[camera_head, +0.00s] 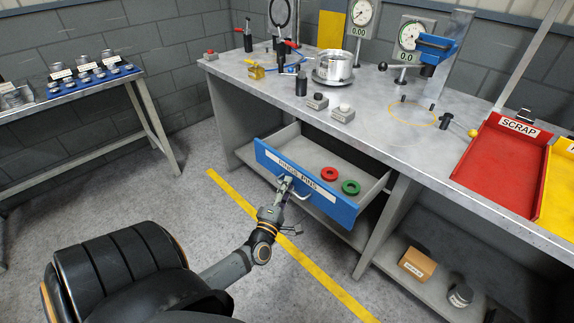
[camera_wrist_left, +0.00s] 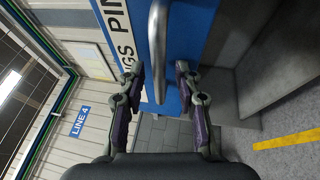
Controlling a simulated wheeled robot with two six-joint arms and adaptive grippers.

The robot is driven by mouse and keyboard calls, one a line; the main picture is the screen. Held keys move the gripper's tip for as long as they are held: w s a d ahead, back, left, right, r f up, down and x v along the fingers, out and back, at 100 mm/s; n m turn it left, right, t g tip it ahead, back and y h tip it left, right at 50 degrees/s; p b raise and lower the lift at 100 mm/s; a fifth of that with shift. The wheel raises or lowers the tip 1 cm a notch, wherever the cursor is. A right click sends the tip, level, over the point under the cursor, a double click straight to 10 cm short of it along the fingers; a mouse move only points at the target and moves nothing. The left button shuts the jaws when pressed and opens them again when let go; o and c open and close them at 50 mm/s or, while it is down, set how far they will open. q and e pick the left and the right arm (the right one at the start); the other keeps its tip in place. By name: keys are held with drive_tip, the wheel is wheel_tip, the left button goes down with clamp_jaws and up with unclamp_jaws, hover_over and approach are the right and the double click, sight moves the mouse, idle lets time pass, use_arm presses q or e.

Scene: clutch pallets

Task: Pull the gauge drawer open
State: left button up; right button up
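The gauge drawer (camera_head: 305,184) has a blue front labelled "RINGS PINS" and stands pulled out from under the grey workbench. A red ring (camera_head: 329,173) and a green ring (camera_head: 350,187) lie inside it. My left gripper (camera_head: 287,184) is at the drawer front, by its handle. In the left wrist view the grey handle bar (camera_wrist_left: 158,50) runs between the two fingers of my left gripper (camera_wrist_left: 160,75). The fingers are apart, with a visible gap on each side of the bar. My right gripper is not in view.
The workbench (camera_head: 385,125) carries dial gauges, a metal pot (camera_head: 337,66) and a red scrap tray (camera_head: 503,165). A lower shelf holds a cardboard box (camera_head: 417,264). A side table (camera_head: 75,90) stands at left. A yellow floor line (camera_head: 325,275) crosses clear floor before the drawer.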

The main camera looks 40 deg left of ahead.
use_arm(q)
drive_tip(key=v, duration=1.2)
drive_tip(key=s+d+f+m+g+h+p, duration=0.1)
drive_tip(key=s+f+m+g+h+p, duration=0.15)
drive_tip(key=f+m, duration=0.45)
drive_tip(key=s+d+f+m+g+h+p, duration=0.1)
drive_tip(key=s+f+m+g, duration=0.2)
drive_tip(key=f, duration=0.7)
drive_tip(key=s+d+f+m+g+h+p, duration=0.15)
drive_tip(key=f+m+g, duration=0.25)
drive_tip(key=f, duration=0.5)
drive_tip(key=s+d+f+m+g+p, duration=0.1)
drive_tip(key=s+f+m+g, duration=0.3)
drive_tip(key=s, duration=0.6)
drive_tip(key=s+d+f+m+g+p, duration=0.2)
drive_tip(key=s+f+m+g, duration=0.2)
drive_tip(key=s+f, duration=0.3)
drive_tip(key=s+m, duration=0.1)
drive_tip(key=s, duration=0.2)
drive_tip(key=shift+s+d, duration=0.3)
